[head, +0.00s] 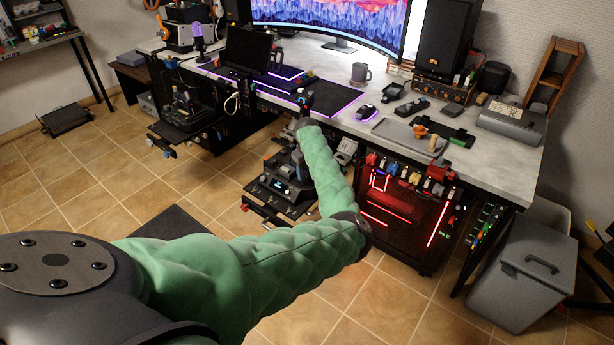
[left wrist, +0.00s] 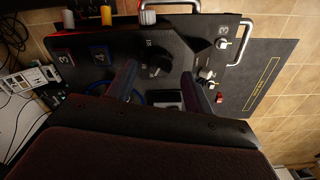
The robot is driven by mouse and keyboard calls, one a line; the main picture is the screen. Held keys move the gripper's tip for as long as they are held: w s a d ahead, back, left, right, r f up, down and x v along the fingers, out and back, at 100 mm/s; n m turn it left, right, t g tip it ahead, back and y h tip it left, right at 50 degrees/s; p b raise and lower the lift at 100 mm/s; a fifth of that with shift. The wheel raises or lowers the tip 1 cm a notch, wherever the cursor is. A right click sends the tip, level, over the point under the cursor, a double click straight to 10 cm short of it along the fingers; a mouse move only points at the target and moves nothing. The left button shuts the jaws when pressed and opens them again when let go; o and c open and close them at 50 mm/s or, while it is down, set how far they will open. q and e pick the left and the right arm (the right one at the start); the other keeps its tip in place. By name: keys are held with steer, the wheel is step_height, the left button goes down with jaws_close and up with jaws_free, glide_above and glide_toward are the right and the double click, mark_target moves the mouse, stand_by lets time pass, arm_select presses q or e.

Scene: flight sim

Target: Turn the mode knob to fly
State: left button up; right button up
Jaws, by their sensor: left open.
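In the left wrist view a black knob (left wrist: 158,66) stands on a dark control panel (left wrist: 195,40), with small white marks near it. Its setting is too small to read, and I cannot confirm it is the mode knob. My left gripper (left wrist: 160,90) is open, with one finger on each side of the space just before this knob. The fingers look apart from the knob, though their depth is hard to judge. In the head view my green-sleeved left arm reaches to the desk's front, and the fingers cannot be made out. My right gripper is not in view.
The panel also carries labelled squares (left wrist: 100,56), white-tipped switches (left wrist: 222,43), a red switch (left wrist: 220,97) and a metal handle (left wrist: 244,38). In the head view the desk (head: 480,150) holds a mug (head: 360,73) and a tray (head: 400,138). A grey bin (head: 525,265) stands right.

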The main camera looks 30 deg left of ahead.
mark_target(307, 180)
arm_select(q)
steer(key=shift+f, duration=1.4)
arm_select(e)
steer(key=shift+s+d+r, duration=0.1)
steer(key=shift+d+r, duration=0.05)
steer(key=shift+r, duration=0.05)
arm_select(q)
steer(key=shift+c, duration=0.2)
steer(key=c, duration=0.9)
steer(key=shift+r+m+p, duration=0.15)
steer(key=shift+m+p, duration=0.15)
steer(key=shift+p, duration=0.25)
steer(key=shift+c, duration=0.2)
steer(key=m+p, duration=0.3)
steer(key=shift+m+p, duration=0.7)
steer(key=shift+p, duration=0.1)
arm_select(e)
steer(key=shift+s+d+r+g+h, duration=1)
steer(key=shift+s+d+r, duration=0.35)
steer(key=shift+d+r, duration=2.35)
arm_select(q)
steer(key=m+p, duration=0.2)
steer(key=shift+m, duration=0.4)
steer(key=shift+p, duration=0.35)
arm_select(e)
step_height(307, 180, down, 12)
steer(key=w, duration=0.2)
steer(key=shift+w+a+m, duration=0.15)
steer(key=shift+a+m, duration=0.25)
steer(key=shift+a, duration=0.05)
